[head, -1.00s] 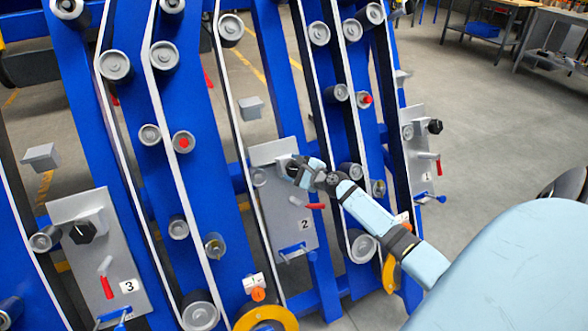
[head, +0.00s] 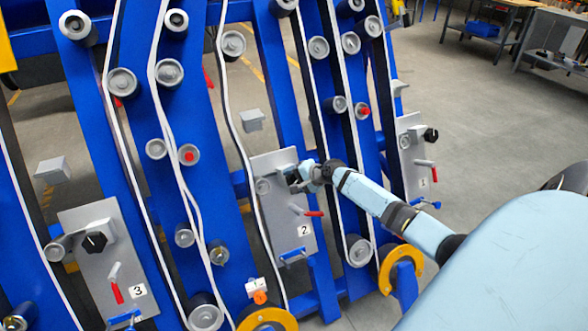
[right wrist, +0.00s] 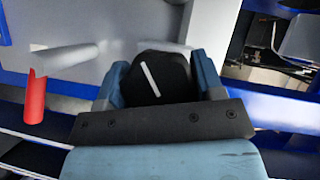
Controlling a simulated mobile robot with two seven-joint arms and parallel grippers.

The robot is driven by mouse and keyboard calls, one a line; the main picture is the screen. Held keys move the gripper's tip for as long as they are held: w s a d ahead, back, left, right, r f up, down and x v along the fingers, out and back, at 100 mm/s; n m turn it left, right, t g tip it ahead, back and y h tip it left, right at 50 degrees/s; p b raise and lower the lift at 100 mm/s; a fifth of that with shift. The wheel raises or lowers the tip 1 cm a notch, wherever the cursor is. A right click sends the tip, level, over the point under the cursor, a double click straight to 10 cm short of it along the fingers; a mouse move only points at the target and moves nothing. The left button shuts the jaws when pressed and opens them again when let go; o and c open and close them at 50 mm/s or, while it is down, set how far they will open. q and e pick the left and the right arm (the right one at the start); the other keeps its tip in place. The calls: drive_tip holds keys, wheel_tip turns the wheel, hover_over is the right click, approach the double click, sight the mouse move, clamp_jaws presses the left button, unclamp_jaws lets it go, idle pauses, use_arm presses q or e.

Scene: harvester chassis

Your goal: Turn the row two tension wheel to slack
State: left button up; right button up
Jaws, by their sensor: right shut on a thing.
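The row two panel (head: 270,215) is a grey plate marked 2 on the blue frame. My right gripper (head: 298,177) is at its upper right, shut on the row two tension wheel. In the right wrist view the wheel (right wrist: 160,78) is a black knob with a slanted white line, set between both fingers of my gripper (right wrist: 160,85). In the head view my gripper mostly hides the wheel. A red-handled lever (head: 312,213) sits below it; the lever (right wrist: 37,85) also shows at left in the wrist view. My left gripper is out of view.
Panel three (head: 88,255) at lower left and panel one (head: 412,160) at right carry similar black wheels and red levers. White belts run over grey rollers (head: 233,44); the belts left of panel two hang wavy. Open floor (head: 480,120) lies right.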

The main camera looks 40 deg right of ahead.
drive_tip(key=n+p, duration=0.1)
drive_tip(key=n+g+p, duration=0.1)
drive_tip(key=n+p, duration=0.1)
drive_tip(key=shift+r+g+h+p, duration=0.2)
drive_tip(key=shift+g+h+p, duration=0.1)
drive_tip(key=n+p, duration=0.1)
drive_tip(key=n+g+h+p, duration=0.1)
drive_tip(key=p, duration=0.1)
drive_tip(key=shift+s+f+n, duration=0.1)
drive_tip(key=shift+f+n, duration=0.05)
drive_tip(key=shift+n, duration=0.15)
drive_tip(key=shift+f+n+g+h+p, duration=0.1)
drive_tip(key=shift+n+g+h+p, duration=0.2)
drive_tip(key=shift+n+p, duration=0.1)
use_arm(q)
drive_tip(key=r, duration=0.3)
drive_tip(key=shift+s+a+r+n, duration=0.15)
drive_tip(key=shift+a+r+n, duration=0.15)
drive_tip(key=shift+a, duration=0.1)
use_arm(e)
drive_tip(key=shift+f, duration=0.1)
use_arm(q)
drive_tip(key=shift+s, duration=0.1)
use_arm(e)
drive_tip(key=o, duration=0.9)
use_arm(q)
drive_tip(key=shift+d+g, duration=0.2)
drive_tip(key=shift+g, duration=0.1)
